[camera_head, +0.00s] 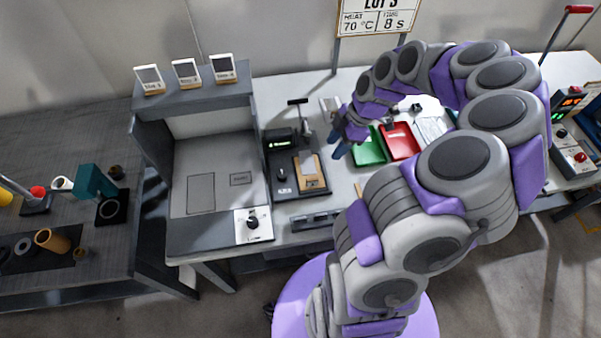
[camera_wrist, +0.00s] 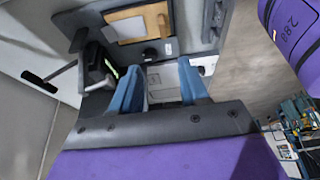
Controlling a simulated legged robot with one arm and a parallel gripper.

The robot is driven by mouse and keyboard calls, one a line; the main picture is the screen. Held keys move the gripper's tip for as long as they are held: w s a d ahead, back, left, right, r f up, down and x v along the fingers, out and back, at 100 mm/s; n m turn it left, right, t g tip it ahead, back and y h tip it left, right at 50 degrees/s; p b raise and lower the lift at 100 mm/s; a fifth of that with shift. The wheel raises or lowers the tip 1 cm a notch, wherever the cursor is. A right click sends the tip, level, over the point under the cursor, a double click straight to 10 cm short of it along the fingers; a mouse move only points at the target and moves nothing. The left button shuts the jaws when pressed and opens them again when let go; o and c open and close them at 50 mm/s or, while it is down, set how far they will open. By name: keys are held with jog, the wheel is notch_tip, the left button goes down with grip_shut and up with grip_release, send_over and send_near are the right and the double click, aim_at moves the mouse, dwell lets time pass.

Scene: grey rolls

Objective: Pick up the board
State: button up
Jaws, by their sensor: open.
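The likely board is a small tan plate (camera_head: 316,171) with a grey piece on its upper part. It lies in the dark bed of a press-like device (camera_head: 283,185) on the bench. In the wrist view the tan plate (camera_wrist: 128,30) shows near the top, beyond the fingers and left of centre. My gripper (camera_head: 338,143) is over the bench, up and to the right of the plate in the head view. Its two blue fingers (camera_wrist: 162,78) are apart with nothing between them, and they do not touch the plate.
The device's T-shaped lever (camera_head: 297,102) stands up behind the plate. A green tray (camera_head: 369,150) and a red tray (camera_head: 401,141) lie right of the gripper. A grey booth (camera_head: 218,165) stands left. A sign (camera_head: 377,16) rises at the back.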

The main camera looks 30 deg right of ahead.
jog(key=b, duration=0.2)
send_near(316, 179)
jog(key=w+f, duration=0.1)
jog(key=f, duration=0.1)
jog(key=x, duration=0.2)
jog(key=shift+w+a+f, duration=0.15)
jog(key=shift+a+f, duration=0.1)
jog(key=shift+a, duration=0.2)
jog(key=shift+a+f, duration=0.25)
jog(key=shift+a, duration=0.3)
jog(key=shift+a+f, duration=0.1)
jog(key=shift+f, duration=0.25)
jog(key=f, duration=0.1)
jog(key=f+b, duration=0.1)
jog(key=f, duration=0.2)
jog(key=shift+d+f+b, duration=0.1)
jog(key=shift+d+b, duration=0.2)
jog(key=shift+b, duration=0.05)
jog(key=shift+a, duration=0.75)
jog(key=shift+c, duration=1.2)
jog(key=c, duration=0.3)
jog(key=shift+d, duration=0.45)
grip_shut()
